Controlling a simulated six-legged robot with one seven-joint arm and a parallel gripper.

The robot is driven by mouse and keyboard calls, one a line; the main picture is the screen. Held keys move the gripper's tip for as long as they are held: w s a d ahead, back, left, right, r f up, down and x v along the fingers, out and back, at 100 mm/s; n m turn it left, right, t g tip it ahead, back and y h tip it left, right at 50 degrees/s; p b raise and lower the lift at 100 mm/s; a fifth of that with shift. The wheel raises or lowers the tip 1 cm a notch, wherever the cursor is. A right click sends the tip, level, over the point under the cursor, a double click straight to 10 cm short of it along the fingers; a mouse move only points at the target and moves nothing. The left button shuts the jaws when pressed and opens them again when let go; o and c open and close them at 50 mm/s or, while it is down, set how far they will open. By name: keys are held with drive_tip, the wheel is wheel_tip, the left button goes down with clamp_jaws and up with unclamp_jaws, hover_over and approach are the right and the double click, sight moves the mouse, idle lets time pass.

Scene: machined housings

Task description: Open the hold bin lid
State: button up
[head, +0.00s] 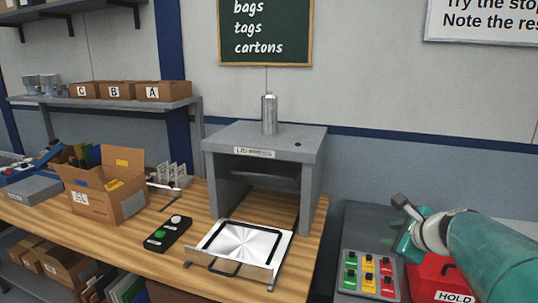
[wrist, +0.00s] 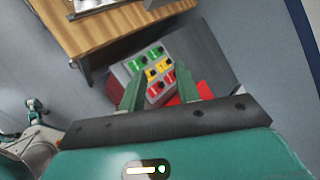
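The hold bin (head: 428,284) is a red box with a white HOLD label at the lower right of the head view. My teal arm covers its right part. A red surface shows across its top; I cannot tell the lid's exact edges. In the wrist view, part of the red bin (wrist: 207,88) shows beside and behind the right finger. My gripper (wrist: 159,80) has its two green fingers spread with a clear gap and nothing held between them. The fingers appear above the bin and the panel beside it, apart from both.
A grey panel (head: 369,288) with green, yellow and red switches sits left of the bin; it also shows between my fingers in the wrist view (wrist: 140,70). A wooden bench (head: 110,225) holds a carton (head: 108,198), a black button box (head: 166,233) and a grey lidding press (head: 262,137).

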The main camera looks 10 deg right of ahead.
drive_tip(key=s+a+f+n+g, duration=0.1)
drive_tip(key=s+a+n, duration=0.3)
drive_tip(key=a+n, duration=0.3)
drive_tip(key=s+a+f+n+g+y, duration=0.1)
drive_tip(key=s+a+n+g, duration=0.1)
drive_tip(key=a+n, duration=0.5)
drive_tip(key=s+a+f+n+g, duration=0.1)
drive_tip(key=s+a+f+n, duration=0.1)
drive_tip(key=s+a+n, duration=0.3)
drive_tip(key=a+n, duration=0.2)
drive_tip(key=a, duration=0.2)
drive_tip(key=shift+s+y, duration=0.35)
drive_tip(key=shift+y, duration=0.05)
drive_tip(key=s+n, duration=0.1)
drive_tip(key=s+a+n, duration=0.1)
drive_tip(key=n, duration=0.1)
drive_tip(key=s+f+n, duration=0.1)
drive_tip(key=n, duration=0.1)
drive_tip(key=shift+s+a+g+h, duration=0.2)
drive_tip(key=shift+g+h, duration=0.2)
drive_tip(key=shift+c, duration=0.2)
drive_tip(key=shift+s+f+n, duration=0.2)
drive_tip(key=shift+s+n, duration=0.05)
drive_tip(key=shift+n, duration=0.05)
drive_tip(key=c, duration=0.4)
clamp_jaws()
